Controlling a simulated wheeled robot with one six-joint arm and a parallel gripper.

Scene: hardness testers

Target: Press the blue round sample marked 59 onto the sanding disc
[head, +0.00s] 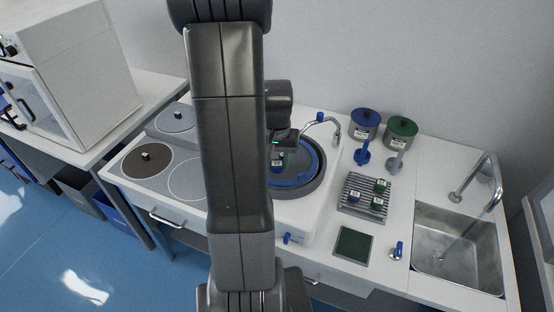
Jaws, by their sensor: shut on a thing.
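My gripper (279,153) is at the left part of the sanding disc, partly hidden behind my own arm. It is shut on a small blue round sample (277,168) with a white label. The label is too small to read. The round sanding disc (312,172) has a blue rim inside a dark grey ring, and my arm covers its left side. The sample is over or on the disc; I cannot tell whether it touches the surface.
A metal rack (352,203) holds several samples with green and blue parts. A blue-lidded pot (364,126) and a green-lidded pot (400,133) stand behind it. A curved tap (325,122) reaches over the disc. A dark green pad (353,244) and a sink (455,250) lie to the right.

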